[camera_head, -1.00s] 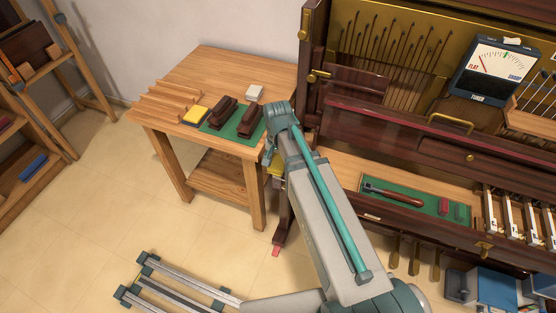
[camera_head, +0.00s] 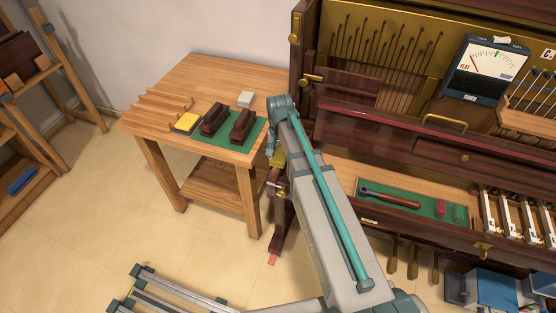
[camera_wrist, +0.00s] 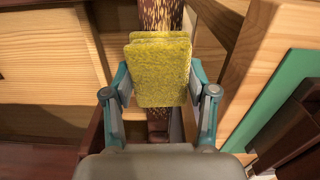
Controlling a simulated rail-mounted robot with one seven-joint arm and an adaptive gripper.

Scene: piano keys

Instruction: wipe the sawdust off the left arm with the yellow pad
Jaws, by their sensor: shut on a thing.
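My gripper (camera_wrist: 160,112) is shut on a yellow pad (camera_wrist: 162,72), held upright between the two fingers in the wrist view. Behind the pad runs a dark reddish-brown wooden piece, the left arm (camera_wrist: 160,14), densely speckled with yellow sawdust at the top of the view. The pad hides part of the arm; I cannot tell whether they touch. In the head view my wrist covers most of the left arm, and only its lower front end (camera_head: 274,186) shows below a bit of the yellow pad (camera_head: 277,160).
The piano (camera_head: 400,135) rises on the right.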

